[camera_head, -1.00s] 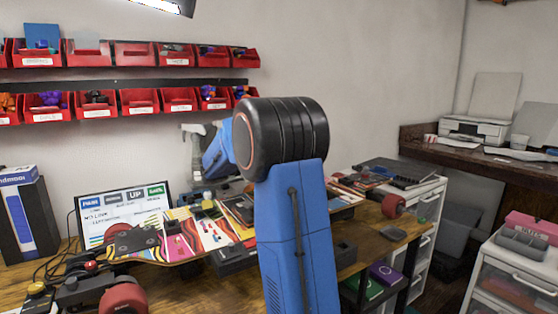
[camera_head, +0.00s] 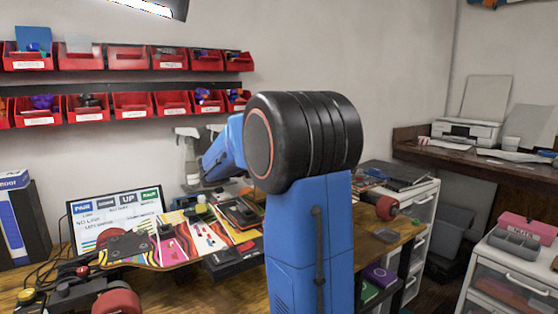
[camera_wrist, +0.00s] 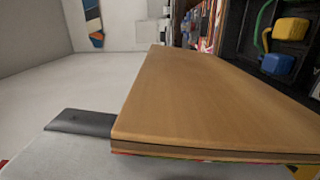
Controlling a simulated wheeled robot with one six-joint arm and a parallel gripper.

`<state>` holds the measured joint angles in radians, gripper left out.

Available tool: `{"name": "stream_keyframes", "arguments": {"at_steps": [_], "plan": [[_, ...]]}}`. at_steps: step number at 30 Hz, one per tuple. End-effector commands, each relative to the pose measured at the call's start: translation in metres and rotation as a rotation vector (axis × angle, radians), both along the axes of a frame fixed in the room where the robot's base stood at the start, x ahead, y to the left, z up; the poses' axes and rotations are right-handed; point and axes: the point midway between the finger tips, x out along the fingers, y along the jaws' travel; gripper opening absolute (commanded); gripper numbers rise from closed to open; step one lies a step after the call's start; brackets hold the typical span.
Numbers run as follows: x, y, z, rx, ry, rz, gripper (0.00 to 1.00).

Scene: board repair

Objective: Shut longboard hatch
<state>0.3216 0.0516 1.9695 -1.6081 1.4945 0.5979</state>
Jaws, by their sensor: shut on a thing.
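The longboard (camera_head: 168,252) lies across the workbench in the head view, underside up, with bright graphics and red wheels (camera_head: 117,298). My arm hides part of it. In the wrist view a flat wood-coloured panel with a layered edge, which looks like the hatch (camera_wrist: 205,95), stands raised and fills the middle. Beside it is a dark open compartment (camera_wrist: 238,42) holding a blue and a yellow part. One dark finger of my gripper (camera_wrist: 88,124) shows at the panel's left edge; the other is hidden. My gripper is shut on the hatch. In the head view my arm hides the gripper.
A monitor (camera_head: 118,216) and spray bottles (camera_head: 188,160) stand behind the longboard. Red bins (camera_head: 132,104) line the wall above. A drawer unit (camera_head: 512,270) stands at the right, with bare floor between it and the bench.

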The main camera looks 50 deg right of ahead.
Motion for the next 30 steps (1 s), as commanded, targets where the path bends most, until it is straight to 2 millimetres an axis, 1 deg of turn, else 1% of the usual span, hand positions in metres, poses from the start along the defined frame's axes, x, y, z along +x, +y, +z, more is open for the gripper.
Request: {"name": "stream_keyframes", "arguments": {"at_steps": [1, 6, 15, 21, 30], "plan": [[-0.006, 0.002, 0.0, -0.009, -0.042, 0.0, 0.0], [-0.024, 0.006, -0.001, -0.046, -0.197, 0.0, 0.0], [-0.05, 0.012, -0.009, -0.1, -0.423, 0.001, 0.0], [-0.06, 0.015, -0.014, -0.124, -0.523, 0.001, 0.0], [-0.066, 0.016, -0.018, -0.14, -0.588, 0.001, 0.0]]}}
